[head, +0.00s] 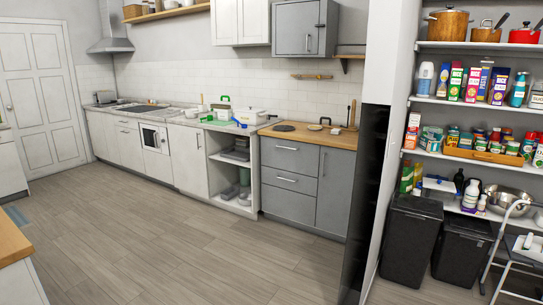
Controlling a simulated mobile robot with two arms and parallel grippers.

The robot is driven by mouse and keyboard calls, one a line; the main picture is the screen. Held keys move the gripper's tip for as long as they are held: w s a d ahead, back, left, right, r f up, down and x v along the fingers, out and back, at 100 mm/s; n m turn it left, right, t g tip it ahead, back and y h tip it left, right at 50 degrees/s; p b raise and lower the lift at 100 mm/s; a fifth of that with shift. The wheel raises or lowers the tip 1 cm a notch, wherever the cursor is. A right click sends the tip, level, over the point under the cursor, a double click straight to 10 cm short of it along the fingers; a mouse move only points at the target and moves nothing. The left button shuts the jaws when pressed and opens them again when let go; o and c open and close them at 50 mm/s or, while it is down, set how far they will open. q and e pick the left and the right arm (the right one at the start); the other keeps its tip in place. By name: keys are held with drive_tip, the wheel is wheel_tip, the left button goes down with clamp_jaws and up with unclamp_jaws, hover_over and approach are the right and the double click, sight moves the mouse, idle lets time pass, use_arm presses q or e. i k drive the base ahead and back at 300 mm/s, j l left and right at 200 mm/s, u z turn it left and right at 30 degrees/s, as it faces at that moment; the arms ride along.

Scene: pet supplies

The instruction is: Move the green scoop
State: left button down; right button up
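Small green items are on the far counter (185,121), beside white containers. One green item (209,118) lies low near the counter's front edge. Another green item (225,98) shows higher, by the wall tiles. They are too small for me to tell which is the green scoop. Neither of my grippers is in view.
A white container (248,116) and blue items (239,123) are near the green ones. Open wood floor (170,215) lies before the cabinets. A tall dark panel (366,200), black bins (410,240) and stocked shelves stand right. A wooden-topped counter (12,240) is at lower left.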

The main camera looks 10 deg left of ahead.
sight(209, 118)
drive_tip(key=i, duration=1.25)
drive_tip(key=i+u, duration=0.45)
drive_tip(key=i+l+u, duration=0.15)
drive_tip(key=i+u, duration=0.65)
drive_tip(key=i, duration=0.25)
drive_tip(key=i+u, duration=0.35)
drive_tip(key=i, duration=0.2)
drive_tip(key=i+z, duration=0.25)
drive_tip(key=i, duration=0.6)
drive_tip(key=i+j+z, duration=0.25)
drive_tip(key=i, duration=0.65)
drive_tip(key=l, duration=0.1)
